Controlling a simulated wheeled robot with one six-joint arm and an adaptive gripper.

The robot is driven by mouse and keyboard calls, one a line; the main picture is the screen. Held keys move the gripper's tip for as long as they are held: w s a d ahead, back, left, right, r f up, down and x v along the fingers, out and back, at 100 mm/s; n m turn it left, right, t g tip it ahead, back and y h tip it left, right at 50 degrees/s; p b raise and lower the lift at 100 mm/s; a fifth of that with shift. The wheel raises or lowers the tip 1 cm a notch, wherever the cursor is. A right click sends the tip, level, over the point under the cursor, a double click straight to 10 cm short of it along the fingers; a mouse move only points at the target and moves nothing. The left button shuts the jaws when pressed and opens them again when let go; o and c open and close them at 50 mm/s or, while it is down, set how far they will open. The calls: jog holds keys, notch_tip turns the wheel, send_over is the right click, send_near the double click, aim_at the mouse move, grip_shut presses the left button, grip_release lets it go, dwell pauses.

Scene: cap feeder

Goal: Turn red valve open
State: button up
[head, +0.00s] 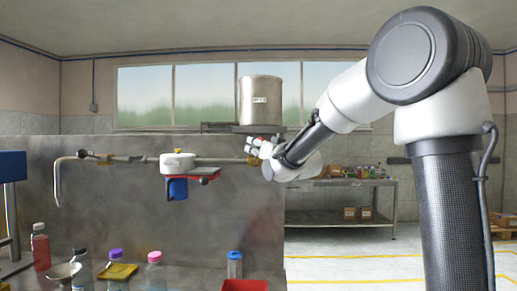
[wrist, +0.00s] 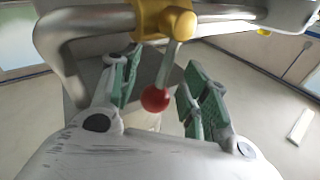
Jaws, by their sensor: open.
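The red valve shows in the wrist view as a red ball knob (wrist: 155,98) on a short metal lever. The lever runs from a yellow valve body (wrist: 165,18) on a grey metal pipe (wrist: 85,22). My gripper (wrist: 162,70) is open, with green pads on either side of the lever and knob. I see gaps between the pads and the knob, and nothing is gripped. In the head view my gripper (head: 262,148) is at the right end of the pipe line, by a yellow fitting (head: 254,161). The knob is not clear in the head view.
A steel tank (head: 260,100) stands on a shelf above my gripper. A white filter housing (head: 178,162) with a blue bowl (head: 178,188) hangs on the pipe to the left. Several bottles and a red bin (head: 250,286) stand on the bench below. A shelf table (head: 340,205) is behind.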

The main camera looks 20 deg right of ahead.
jog(key=v, duration=1.2)
